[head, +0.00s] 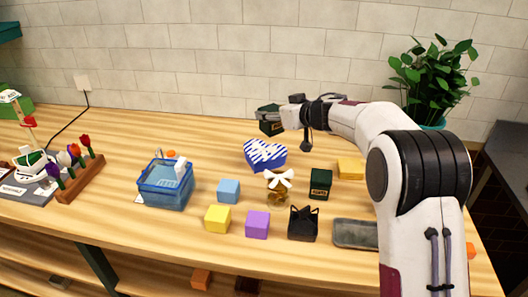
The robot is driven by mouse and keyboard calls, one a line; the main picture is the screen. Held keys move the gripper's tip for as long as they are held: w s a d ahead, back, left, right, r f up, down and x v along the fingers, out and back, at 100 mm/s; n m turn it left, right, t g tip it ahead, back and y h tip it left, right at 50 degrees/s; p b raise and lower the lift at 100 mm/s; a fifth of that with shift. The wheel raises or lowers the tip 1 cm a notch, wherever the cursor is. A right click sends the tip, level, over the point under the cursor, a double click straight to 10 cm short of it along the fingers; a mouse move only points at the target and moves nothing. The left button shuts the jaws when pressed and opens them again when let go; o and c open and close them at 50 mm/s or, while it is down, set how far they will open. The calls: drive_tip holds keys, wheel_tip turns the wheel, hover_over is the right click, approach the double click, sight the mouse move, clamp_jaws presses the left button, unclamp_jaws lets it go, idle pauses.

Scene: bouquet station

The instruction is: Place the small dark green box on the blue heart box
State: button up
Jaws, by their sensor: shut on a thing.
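The blue heart box (262,155), with white stripes, sits on the wooden table near the middle. My gripper (283,114) is above and behind it in the picture, shut on a dark green box (268,121). The held box is seen against the back of the table and the wall, apart from the heart box; its exact height is hard to tell. A second dark green box (320,184) with gold lettering stands on the table, right of and nearer than the heart box. My fingertips are small and partly hidden by the held box.
A gold item with a white bow (279,184) stands just in front of the heart box. Blue (228,191), yellow (217,219) and purple (257,224) blocks, a black bag (303,224) and a blue basket (166,186) stand nearby. A grey tray (355,233) lies at front right.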

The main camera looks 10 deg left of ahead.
sight(272, 130)
drive_tip(key=shift+f, duration=0.1)
drive_tip(key=shift+f, duration=3)
drive_tip(key=shift+f, duration=1.9)
drive_tip(key=shift+f, duration=0.1)
drive_tip(key=o, duration=1.2)
drive_tip(key=shift+d, duration=0.1)
